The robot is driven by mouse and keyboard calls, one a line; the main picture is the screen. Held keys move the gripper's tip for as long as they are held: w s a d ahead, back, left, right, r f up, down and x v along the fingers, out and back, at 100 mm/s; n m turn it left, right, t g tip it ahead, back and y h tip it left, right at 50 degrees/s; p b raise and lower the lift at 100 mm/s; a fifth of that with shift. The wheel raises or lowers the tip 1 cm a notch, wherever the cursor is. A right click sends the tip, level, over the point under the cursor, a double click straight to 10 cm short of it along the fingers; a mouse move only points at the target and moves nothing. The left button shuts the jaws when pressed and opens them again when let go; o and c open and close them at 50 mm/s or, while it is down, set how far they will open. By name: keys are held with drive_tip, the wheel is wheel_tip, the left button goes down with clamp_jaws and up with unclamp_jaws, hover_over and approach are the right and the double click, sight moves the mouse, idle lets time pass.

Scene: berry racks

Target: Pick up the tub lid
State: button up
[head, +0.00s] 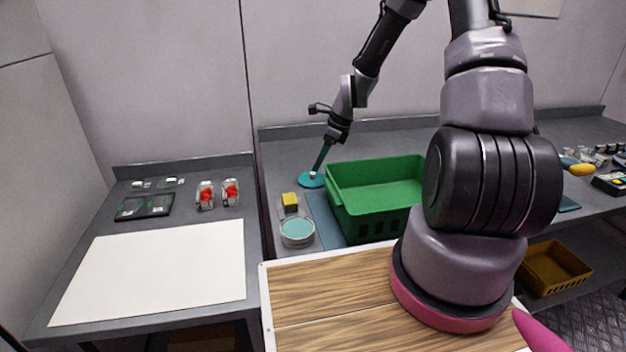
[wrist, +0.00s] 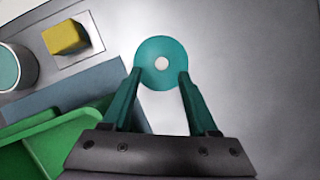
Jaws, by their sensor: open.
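The tub lid looks like a teal round disc (head: 306,181) lying flat on the grey counter left of the green crate. In the wrist view the disc (wrist: 161,48) has a pale round knob at its centre. My gripper (head: 320,168) reaches down over the disc with its teal fingers. In the wrist view my gripper (wrist: 160,76) is open and empty, a fingertip overlapping each side of the disc's near part. The knob shows between and slightly beyond the fingertips. I cannot tell whether the fingers touch the disc.
A green crate (head: 376,222) stands close on the right. A yellow block (head: 290,202) sits on a pale plate, and a round tub (head: 298,240) with a teal top stands in front of it. A blue mat (head: 322,215) lies beside the crate. The counter beyond the disc is bare.

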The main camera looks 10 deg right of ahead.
sight(312, 172)
drive_tip(key=x, duration=0.4)
drive_tip(key=shift+w+a+f, duration=0.2)
clamp_jaws()
